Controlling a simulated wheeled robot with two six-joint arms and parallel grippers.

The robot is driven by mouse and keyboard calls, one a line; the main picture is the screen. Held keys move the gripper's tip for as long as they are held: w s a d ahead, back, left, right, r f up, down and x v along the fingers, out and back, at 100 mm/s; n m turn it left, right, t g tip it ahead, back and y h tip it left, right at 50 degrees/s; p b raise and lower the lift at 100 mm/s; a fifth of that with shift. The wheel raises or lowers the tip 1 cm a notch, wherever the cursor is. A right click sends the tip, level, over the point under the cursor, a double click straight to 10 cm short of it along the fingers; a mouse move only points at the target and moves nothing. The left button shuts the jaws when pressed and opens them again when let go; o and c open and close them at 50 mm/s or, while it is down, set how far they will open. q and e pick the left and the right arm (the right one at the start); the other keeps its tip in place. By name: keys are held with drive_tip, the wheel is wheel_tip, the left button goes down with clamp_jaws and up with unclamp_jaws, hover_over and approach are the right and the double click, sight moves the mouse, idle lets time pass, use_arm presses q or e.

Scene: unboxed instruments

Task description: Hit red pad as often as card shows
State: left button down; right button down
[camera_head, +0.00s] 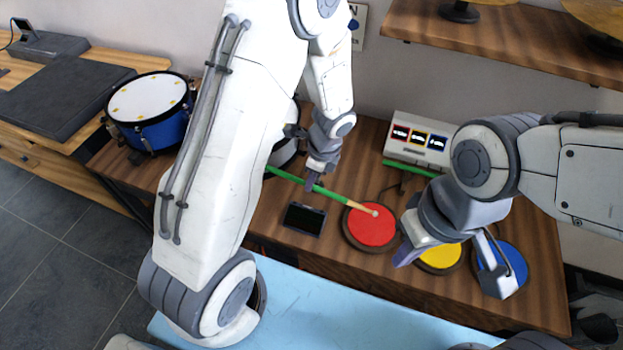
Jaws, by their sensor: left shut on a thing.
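My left gripper (317,182) is shut on a green drumstick (333,195) with a pale wooden tip. The stick slants down to the right, and its tip shows over the red pad (371,232). I cannot tell whether the tip touches the pad. A white box (398,152) behind the pads carries a row of three small dark cards with red, yellow and blue frames; their marks are too small to read. My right gripper (452,262) is open and empty above the yellow pad (440,258) and blue pad (503,262), partly hiding both.
Another green stick (408,168) lies in front of the white box. A dark flat panel (305,219) lies left of the red pad. A blue drum (150,108) stands at the left. A wooden shelf (500,40) hangs above the back right. My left arm hides part of the table.

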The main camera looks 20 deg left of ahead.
use_arm(q)
wheel_tip(320, 180, down, 5)
drive_tip(key=b, duration=0.4)
wheel_tip(320, 180, up, 11)
drive_tip(key=p, duration=1)
drive_tip(key=shift+p, duration=0.4)
drive_tip(key=shift+f, duration=0.15)
